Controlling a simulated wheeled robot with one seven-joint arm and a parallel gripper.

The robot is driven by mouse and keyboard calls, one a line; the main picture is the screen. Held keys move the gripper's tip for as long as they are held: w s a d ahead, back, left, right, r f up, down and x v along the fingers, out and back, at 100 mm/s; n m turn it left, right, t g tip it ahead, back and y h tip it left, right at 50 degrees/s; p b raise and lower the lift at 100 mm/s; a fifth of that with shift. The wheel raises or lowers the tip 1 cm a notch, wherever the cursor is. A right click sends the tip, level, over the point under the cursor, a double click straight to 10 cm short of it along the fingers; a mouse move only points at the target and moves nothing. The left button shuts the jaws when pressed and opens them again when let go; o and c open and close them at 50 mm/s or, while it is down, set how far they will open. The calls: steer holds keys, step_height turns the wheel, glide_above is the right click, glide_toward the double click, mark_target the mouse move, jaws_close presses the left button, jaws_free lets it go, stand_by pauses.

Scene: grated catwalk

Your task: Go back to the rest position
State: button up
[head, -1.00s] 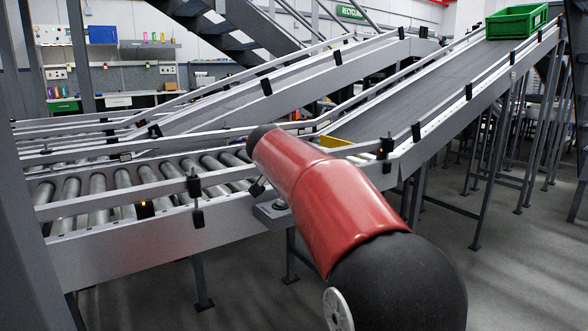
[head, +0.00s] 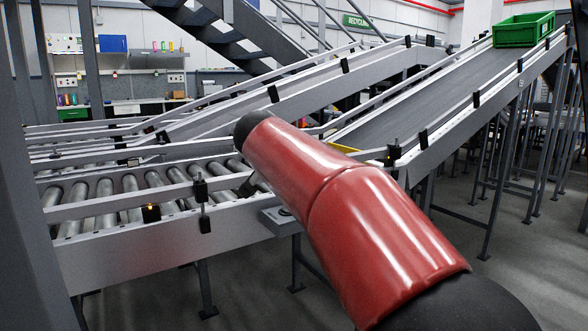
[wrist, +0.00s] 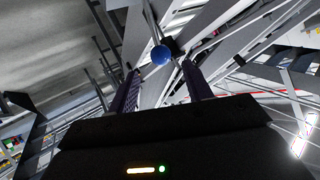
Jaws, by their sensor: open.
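My gripper (wrist: 160,88) shows in the wrist view with its two dark fingers apart. I see nothing held between them. A blue round thing (wrist: 162,54) appears in the gap beyond the fingertips; I cannot tell its distance or what it belongs to. In the head view my red arm (head: 340,200) reaches up and to the left in front of the conveyor, and the gripper itself is hidden there.
A roller conveyor (head: 120,254) with side rails runs close ahead on the left. A sloping belt conveyor (head: 425,97) rises to the right, with a green crate (head: 522,34) near its top. Stairs (head: 215,33) and a workbench (head: 130,104) stand behind. Bare floor shows at lower right.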

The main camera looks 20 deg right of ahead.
steer(key=shift+s, duration=0.1)
steer(key=s+f+n+g+y, duration=0.1)
steer(key=s+f+n, duration=0.1)
steer(key=s+f, duration=0.3)
steer(key=s+f+n+g+y, duration=0.2)
steer(key=s+f, duration=0.4)
steer(key=s, duration=0.8)
steer(key=shift+d+f+n+p, duration=0.3)
steer(key=shift+d+n, duration=0.05)
steer(key=shift+n, duration=0.45)
steer(key=s+a+f+n+y, duration=0.1)
steer(key=s+f, duration=0.3)
steer(key=s+a+f+n+g+y, duration=0.1)
steer(key=s+f+n, duration=0.1)
steer(key=s+f, duration=0.2)
steer(key=s+a+f+n+y, duration=0.1)
steer(key=s+f, duration=0.3)
steer(key=s, duration=0.2)
steer(key=shift+a+f+g, duration=0.1)
steer(key=shift+f+g, duration=0.15)
steer(key=shift+g, duration=0.15)
steer(key=shift+c, duration=0.3)
